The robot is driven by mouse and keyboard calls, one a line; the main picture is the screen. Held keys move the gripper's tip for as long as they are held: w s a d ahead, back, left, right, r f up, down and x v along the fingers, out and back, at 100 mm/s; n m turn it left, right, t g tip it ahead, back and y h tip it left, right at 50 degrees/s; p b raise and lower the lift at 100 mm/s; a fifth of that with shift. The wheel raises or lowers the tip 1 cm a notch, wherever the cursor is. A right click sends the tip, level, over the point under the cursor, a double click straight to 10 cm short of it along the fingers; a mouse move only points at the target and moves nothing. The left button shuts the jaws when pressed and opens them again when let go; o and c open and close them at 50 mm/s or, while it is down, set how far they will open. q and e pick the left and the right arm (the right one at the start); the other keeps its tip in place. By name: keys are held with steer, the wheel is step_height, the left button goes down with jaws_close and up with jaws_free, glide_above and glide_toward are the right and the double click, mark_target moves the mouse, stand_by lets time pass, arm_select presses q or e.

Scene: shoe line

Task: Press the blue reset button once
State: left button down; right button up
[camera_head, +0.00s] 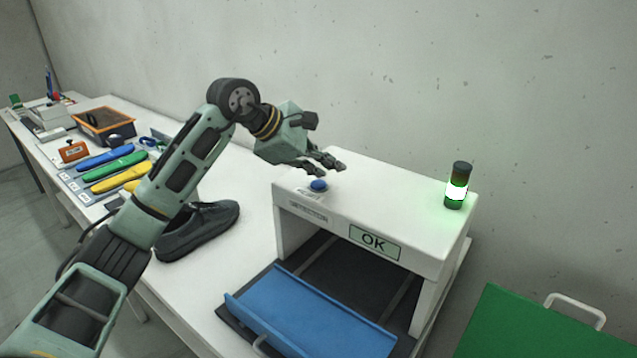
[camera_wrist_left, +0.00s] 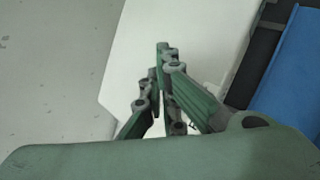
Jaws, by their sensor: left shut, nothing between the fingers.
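The blue reset button (camera_head: 319,185) sits on the left end of the top of a white arch-shaped machine (camera_head: 400,190). My left gripper (camera_head: 333,168) is shut and empty, a little above and behind the button in the head view. I cannot tell the exact height between its fingertips and the machine top. In the left wrist view my gripper (camera_wrist_left: 162,50) shows over the white machine top (camera_wrist_left: 190,45); the button is hidden there. My right gripper is not in view.
A green-lit signal lamp (camera_head: 457,186) stands on the machine's right end, above an "OK" display (camera_head: 374,242). A blue tray (camera_head: 310,315) lies in front of the opening. A dark shoe (camera_head: 198,229) sits to the left. A green panel (camera_head: 535,325) is at the right.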

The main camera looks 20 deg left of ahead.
arm_select(q)
steer(key=shift+f, duration=0.1)
stand_by(0.5)
steer(key=shift+f+b, duration=0.35)
steer(key=shift+f+b, duration=0.45)
steer(key=shift+f, duration=0.1)
stand_by(0.7)
steer(key=shift+r, duration=0.1)
steer(key=shift+r+p, duration=0.65)
steer(key=shift+r, duration=0.2)
step_height(320, 180, up, 5)
steer(key=p, duration=0.3)
stand_by(0.8)
